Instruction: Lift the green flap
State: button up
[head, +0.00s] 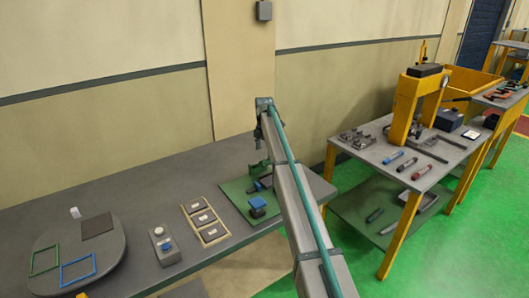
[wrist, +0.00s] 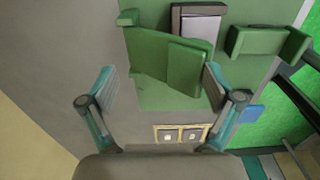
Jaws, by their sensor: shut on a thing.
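The green flap (wrist: 186,66) is a flat green panel standing over a green base plate (wrist: 160,102) in the wrist view. My gripper (wrist: 158,78) has its two teal fingers on either side of the flap, and it is shut on it. The right fingertip meets the flap's right edge; contact at the left fingertip is not clear. In the head view the green base plate (head: 237,199) lies on the grey bench, and my arm hides much of the flap and gripper.
A grey-white block (wrist: 196,22) and a green bracket (wrist: 258,41) stand beyond the flap. On the bench are a dark block with a blue top (head: 257,205), a tray of dark parts (head: 183,212), a button box (head: 165,246) and a round plate (head: 110,262). A tool table (head: 380,147) stands at right.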

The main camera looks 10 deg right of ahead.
jog(key=shift+w+a, duration=0.1)
jog(key=shift+a, duration=0.1)
notch_tip(320, 180, up, 12)
jog(key=shift+d, duration=0.2)
dwell(0.4)
